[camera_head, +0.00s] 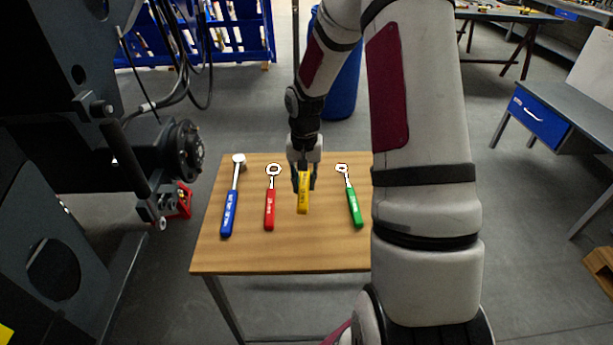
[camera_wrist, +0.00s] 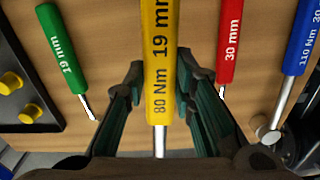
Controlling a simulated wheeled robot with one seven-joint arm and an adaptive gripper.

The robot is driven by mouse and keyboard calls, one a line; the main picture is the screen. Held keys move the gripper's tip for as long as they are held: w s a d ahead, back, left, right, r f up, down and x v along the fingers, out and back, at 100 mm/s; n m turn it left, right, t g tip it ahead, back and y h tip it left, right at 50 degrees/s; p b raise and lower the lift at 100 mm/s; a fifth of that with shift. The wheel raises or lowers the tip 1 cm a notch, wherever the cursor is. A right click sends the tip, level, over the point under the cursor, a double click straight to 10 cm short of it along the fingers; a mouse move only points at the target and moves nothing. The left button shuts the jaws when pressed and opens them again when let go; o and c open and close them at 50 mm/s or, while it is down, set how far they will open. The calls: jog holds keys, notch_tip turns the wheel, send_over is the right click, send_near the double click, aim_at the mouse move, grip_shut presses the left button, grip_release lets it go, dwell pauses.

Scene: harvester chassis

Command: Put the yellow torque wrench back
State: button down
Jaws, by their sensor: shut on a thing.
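The yellow torque wrench (camera_head: 304,198) is between the fingers of my gripper (camera_head: 304,182), over the wooden table. In the wrist view its yellow handle (camera_wrist: 160,62), marked "80 Nm 19 mm", runs up between the fingers of my gripper (camera_wrist: 161,95), with a metal shaft below. My gripper is shut on it. In the head view, my gripper hides the wrench's upper part and head. I cannot tell whether the wrench touches the table.
On the wooden table (camera_head: 285,258), a blue wrench (camera_head: 228,215) and a red wrench (camera_head: 269,208) lie left of the yellow one, and a green wrench (camera_head: 355,206) lies right. The table's front strip is clear. A dark machine hub (camera_head: 185,150) stands close at the left.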

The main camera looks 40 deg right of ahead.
jog(key=shift+r, duration=0.2)
jog(key=shift+f+b, duration=1.95)
jog(key=shift+f, duration=2.05)
jog(key=c, duration=1.3)
grip_release()
